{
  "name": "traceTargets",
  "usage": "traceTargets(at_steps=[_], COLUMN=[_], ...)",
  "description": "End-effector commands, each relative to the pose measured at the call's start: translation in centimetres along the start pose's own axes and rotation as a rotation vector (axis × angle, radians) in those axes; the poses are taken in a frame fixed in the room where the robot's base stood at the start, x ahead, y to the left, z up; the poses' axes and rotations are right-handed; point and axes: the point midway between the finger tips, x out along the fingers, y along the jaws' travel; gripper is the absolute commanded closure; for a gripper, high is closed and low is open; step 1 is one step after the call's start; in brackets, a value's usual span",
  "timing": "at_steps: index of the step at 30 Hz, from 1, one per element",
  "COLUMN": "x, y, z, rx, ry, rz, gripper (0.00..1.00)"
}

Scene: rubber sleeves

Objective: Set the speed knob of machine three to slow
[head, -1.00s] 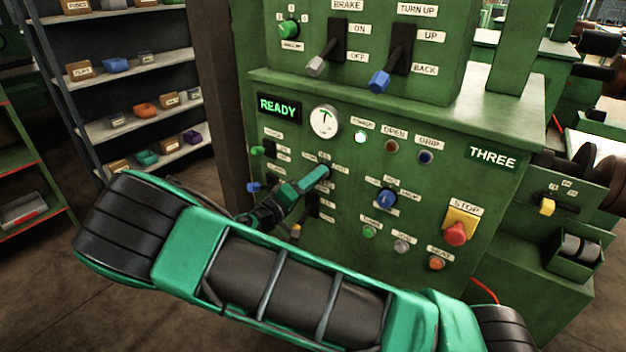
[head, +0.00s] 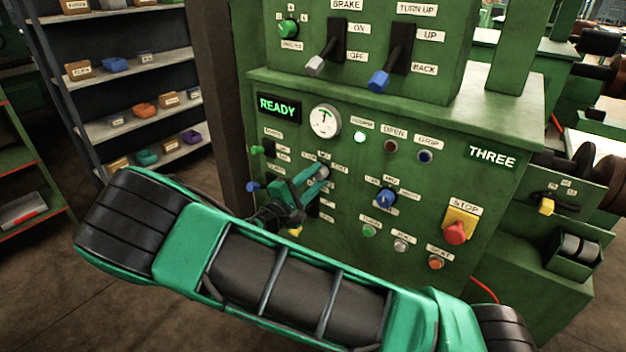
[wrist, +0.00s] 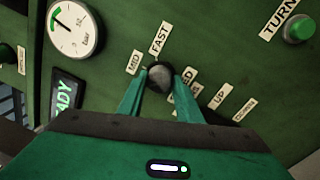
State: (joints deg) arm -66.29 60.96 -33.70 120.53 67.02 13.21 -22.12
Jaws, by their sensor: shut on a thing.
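The machine marked THREE (head: 491,156) is a green cabinet with a lit READY display. Its speed knob (wrist: 160,77) is round and grey, with MID and FAST labels (wrist: 160,38) beside it in the wrist view. A third label by it is partly hidden behind a finger. My gripper (wrist: 161,78) is shut on the knob, one green finger on each side. In the head view my gripper (head: 312,178) is at the panel's left part, and the knob's grey end shows between the fingers. I cannot read the knob's pointer.
A round gauge (head: 325,122) is above the knob. A blue knob (head: 386,198) and a red stop button (head: 455,233) are to the right. Levers (head: 316,66) stick out above. A lever with UP and DOWN labels (wrist: 220,96) is close to my fingers.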

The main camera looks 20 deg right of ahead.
Motion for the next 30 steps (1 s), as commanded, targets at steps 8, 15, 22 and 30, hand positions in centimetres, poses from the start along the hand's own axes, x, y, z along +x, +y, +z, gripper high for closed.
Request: traceTargets(at_steps=[8,15,22,30], x=[-0.20,-0.21,-0.23,-0.12], y=[-0.07,-0.10,-0.14,-0.09], z=[-0.38,-0.36,-0.34,-0.15], rx=[-0.077,-0.092,-0.092,-0.091], ry=[0.018,0.019,0.018,0.013], rz=[0.000,0.000,-0.001,0.000], gripper=[0.91,0.91,0.91,0.50])
